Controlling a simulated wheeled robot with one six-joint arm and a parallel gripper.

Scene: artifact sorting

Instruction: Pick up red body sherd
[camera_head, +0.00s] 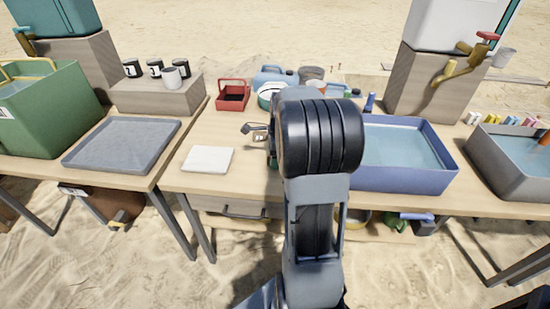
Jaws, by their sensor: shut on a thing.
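My arm reaches away from me over the middle table (225,150), and its thick black joint covers the centre of the view. My gripper is hidden behind the arm, so its jaws and anything between them do not show.
A white square pad (208,160) lies left of my arm. A blue water basin (450,160) stands close on the right. A grey tray (122,145) and green crate (90,105) are at left. A red basket (233,95) stands behind. A grey basin (490,160) is far right.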

